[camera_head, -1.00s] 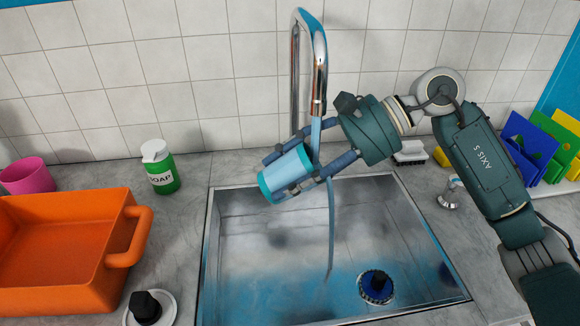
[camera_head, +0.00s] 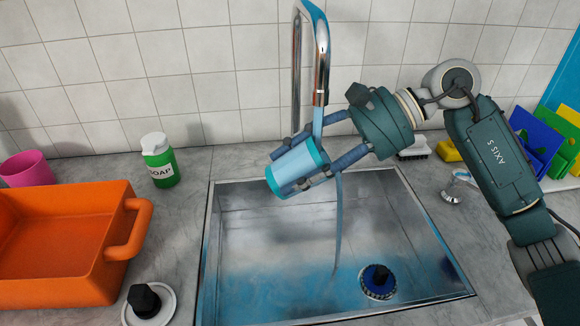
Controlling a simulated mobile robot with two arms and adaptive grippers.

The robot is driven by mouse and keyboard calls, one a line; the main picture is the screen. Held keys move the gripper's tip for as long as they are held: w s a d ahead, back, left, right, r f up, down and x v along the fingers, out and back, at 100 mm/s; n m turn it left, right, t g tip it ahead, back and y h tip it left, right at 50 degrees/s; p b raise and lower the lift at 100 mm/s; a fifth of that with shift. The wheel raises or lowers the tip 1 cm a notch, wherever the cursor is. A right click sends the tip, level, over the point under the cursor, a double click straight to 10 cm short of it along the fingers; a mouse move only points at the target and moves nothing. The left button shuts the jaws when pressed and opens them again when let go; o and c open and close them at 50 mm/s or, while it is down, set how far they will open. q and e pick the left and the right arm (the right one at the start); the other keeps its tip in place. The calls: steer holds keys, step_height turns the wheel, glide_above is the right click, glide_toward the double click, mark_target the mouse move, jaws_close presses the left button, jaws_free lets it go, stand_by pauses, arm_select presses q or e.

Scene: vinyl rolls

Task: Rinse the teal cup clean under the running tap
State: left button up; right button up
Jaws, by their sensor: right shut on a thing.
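The teal cup (camera_head: 296,167), light blue with teal bands at both ends, is held tilted above the sink by my right gripper (camera_head: 308,165). The gripper's two fingers are shut on the cup from either side. The chrome tap (camera_head: 320,60) is running, and its water stream (camera_head: 318,122) comes down at the cup's upper right end. Water (camera_head: 339,220) falls below the cup into the metal sink (camera_head: 270,235). I cannot see inside the cup. My left gripper is not in view.
A blue drain plug (camera_head: 378,281) sits on the sink floor. An orange tub (camera_head: 125,225), a green soap bottle (camera_head: 163,168) and a pink cup (camera_head: 28,170) stand left.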

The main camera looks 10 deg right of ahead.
stand_by(0.6)
steer(key=shift+s+d+f+b, duration=0.1)
steer(key=shift+s+d+b, duration=0.25)
steer(key=shift+b, duration=0.15)
steer(key=shift+s+d, duration=0.1)
steer(key=shift+d, duration=0.05)
stand_by(0.8)
steer(key=shift+w+d, duration=0.25)
steer(key=shift+w, duration=0.9)
steer(key=shift+w, duration=0.1)
steer(key=shift+w+d, duration=0.25)
steer(key=shift+w, duration=0.8)
stand_by(0.6)
